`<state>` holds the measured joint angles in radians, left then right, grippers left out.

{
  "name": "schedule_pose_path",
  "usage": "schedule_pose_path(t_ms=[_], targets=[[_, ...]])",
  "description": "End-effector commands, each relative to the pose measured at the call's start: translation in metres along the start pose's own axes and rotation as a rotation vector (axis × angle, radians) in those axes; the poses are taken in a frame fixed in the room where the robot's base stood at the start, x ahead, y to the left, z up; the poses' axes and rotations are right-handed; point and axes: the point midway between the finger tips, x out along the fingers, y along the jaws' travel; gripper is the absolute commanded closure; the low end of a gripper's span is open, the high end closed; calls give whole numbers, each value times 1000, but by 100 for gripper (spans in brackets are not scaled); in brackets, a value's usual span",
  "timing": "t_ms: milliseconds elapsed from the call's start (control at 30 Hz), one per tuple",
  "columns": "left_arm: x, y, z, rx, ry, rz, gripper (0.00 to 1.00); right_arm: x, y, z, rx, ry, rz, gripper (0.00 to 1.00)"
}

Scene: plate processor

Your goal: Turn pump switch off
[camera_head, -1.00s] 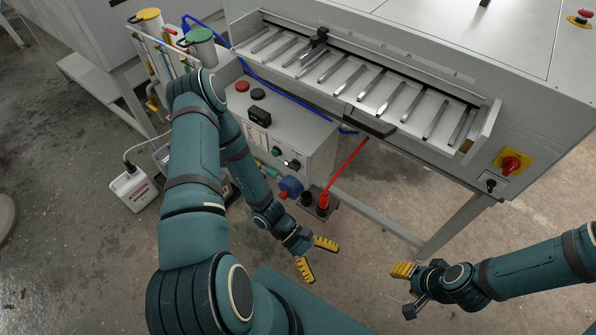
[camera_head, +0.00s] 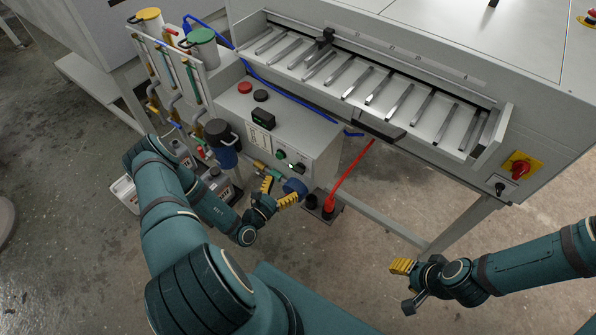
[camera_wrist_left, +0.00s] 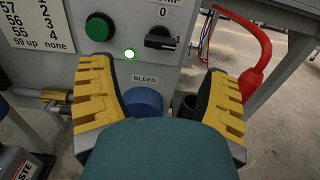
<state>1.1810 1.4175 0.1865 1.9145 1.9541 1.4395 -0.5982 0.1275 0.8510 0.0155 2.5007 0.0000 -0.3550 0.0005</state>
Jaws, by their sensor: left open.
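The pump switch is a black rotary switch (camera_wrist_left: 160,38) on the front of the control box (camera_head: 315,140). In the left wrist view its handle lies nearly level, towards the "1" mark, with "0" above it. In the head view the switch (camera_head: 298,167) is small, and its setting cannot be read. My left gripper (camera_head: 278,192) is open in front of the box, below and left of the switch. In the wrist view its yellow fingers are spread apart with nothing between them (camera_wrist_left: 162,78), and the switch shows beyond their tips. My right gripper (camera_head: 404,268) is low at the right, away from the box.
A blue knob (camera_wrist_left: 143,102) sits under the "BLEED" label. A red hose (camera_head: 345,180) runs at the right. A dark-lidded blue filter (camera_head: 224,140) stands near my left arm.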

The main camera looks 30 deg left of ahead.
Motion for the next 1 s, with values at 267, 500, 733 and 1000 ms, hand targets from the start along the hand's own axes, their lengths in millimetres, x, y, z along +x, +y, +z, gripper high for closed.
schedule_pose_path(t_ms=[267,500,733,1000], targets=[[54,0,-1,2,-2,-3,23,11,4,-1,-1,5,0,53],[79,0,0,0,-1,-2,23,15,6,-2,-1,8,0,53],[83,0,0,-1,0,-2,23,16,6,-2,-1,9,0,53],[83,0,0,-1,0,-2,65,15,6,-2,-1,9,0,53]])
